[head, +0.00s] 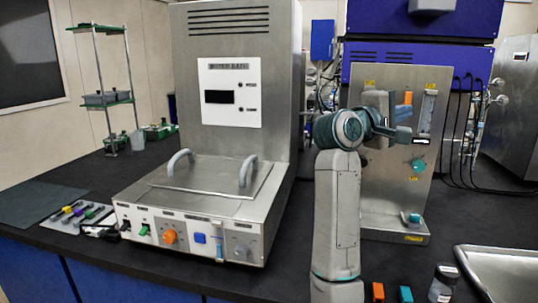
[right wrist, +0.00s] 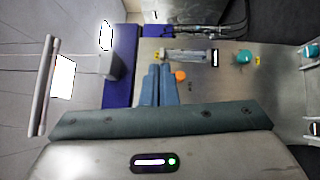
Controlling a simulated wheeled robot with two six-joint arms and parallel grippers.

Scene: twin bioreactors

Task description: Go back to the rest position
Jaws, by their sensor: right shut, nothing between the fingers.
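My right gripper (head: 403,134) is raised in front of the upright steel panel (head: 385,195). In the right wrist view its two blue-grey fingers (right wrist: 161,72) lie together, shut, with nothing between them. The fingers look apart from the panel, near an orange knob (right wrist: 180,76), though the exact gap is hard to judge. My right arm stands upright and covers part of the panel's left side. My left gripper is not in view.
The panel bears a flow tube (head: 428,112) and a teal knob (head: 418,165). A steel water bath (head: 235,60) with a handled lid stands left of my arm. A metal tray (head: 500,270), a dark bottle (head: 443,283) and small orange and teal blocks are at the lower right.

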